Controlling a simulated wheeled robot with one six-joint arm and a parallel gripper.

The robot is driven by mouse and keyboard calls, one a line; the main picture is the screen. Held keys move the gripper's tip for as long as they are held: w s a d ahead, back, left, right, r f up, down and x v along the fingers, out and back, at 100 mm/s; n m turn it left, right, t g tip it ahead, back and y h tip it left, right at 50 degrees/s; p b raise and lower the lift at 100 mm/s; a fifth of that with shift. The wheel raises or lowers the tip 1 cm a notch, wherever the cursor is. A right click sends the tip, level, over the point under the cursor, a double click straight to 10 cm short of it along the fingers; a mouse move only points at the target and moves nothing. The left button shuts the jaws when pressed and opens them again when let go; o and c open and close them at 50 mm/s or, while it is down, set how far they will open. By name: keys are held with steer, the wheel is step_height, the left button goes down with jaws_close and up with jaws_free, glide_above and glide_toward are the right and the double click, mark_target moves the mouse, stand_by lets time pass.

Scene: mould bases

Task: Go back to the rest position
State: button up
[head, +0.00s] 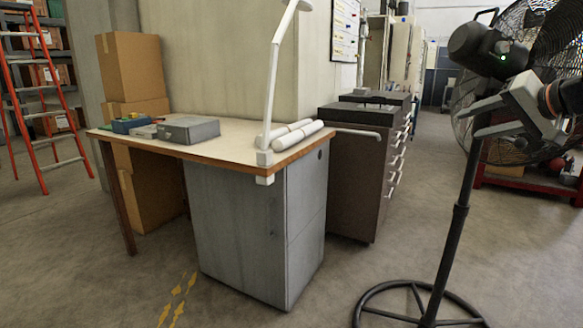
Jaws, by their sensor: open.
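My gripper (468,124) is at the right of the head view, raised in the air with its fingers pointing left. Its two fingers are apart and nothing shows between them. In the picture it overlaps a large black pedestal fan (463,215); I cannot tell how far apart the two are. My gripper is well to the right of the desk (235,152) and away from the things on it.
The desk bears a grey metal box (188,130), a blue-green item (130,122), white paper rolls (290,134) and a white lamp (275,75). Dark drawer cabinets (347,185) stand beside it. Cardboard boxes (130,68) and a red ladder (48,125) stand left. Open floor lies in front.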

steer(key=s+a+f+n+g, duration=0.15)
steer(key=s+a+f, duration=0.25)
steer(key=a+f, duration=0.4)
steer(key=s+a+f+n+g, duration=0.1)
steer(key=s+a+f+g, duration=0.2)
steer(key=s+a+f, duration=0.5)
steer(key=s+f+n+g+h, duration=0.1)
steer(key=s+f+n, duration=0.1)
steer(key=s+f, duration=0.3)
steer(key=s+f+n+g+h, duration=0.2)
steer(key=s+f, duration=0.3)
steer(key=f, duration=0.9)
steer(key=shift+s+a+f, duration=0.25)
steer(key=shift+s+a, duration=0.05)
steer(key=shift+a, duration=0.15)
steer(key=shift+n, duration=0.25)
